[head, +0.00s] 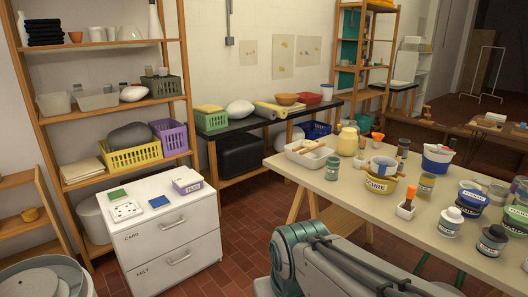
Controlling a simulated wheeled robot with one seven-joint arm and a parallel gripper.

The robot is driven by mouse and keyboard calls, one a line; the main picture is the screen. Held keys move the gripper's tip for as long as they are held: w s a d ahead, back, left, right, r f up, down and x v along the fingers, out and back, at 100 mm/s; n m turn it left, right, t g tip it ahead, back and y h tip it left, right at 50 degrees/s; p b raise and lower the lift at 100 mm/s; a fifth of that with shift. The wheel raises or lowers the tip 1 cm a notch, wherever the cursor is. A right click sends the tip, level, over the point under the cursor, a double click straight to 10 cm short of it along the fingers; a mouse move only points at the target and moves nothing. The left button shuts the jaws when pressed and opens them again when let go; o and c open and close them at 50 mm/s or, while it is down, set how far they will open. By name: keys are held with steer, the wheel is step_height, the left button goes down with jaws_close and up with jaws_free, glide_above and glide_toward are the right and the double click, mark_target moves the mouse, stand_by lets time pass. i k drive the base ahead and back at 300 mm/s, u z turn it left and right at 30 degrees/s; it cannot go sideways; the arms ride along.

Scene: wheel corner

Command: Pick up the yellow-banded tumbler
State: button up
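A small grey tumbler-like vessel with a yellowish band (427,184) stands upright on the pale worktable (310,176), right of the middle of the head view. It looks like the yellow-banded tumbler, but it is too small to be sure. It stands just right of a yellow bowl with dark lettering (378,186). My arm crosses the bottom of the view in front of the table; my gripper is not in view.
Near it stand a white holder with an orange-handled tool (406,209), a blue-and-white tub (436,158) and a dark-lidded jar (403,147). Several paint pots crowd the right side. A yellow jug (348,141) and white tray (305,155) stand farther left. The table's front-left area is clear.

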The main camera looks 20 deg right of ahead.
mark_target(427, 182)
steer(key=z, duration=0.55)
steer(key=i, duration=1.4)
steer(key=z, duration=1.65)
steer(key=i, duration=1)
steer(key=z, duration=0.55)
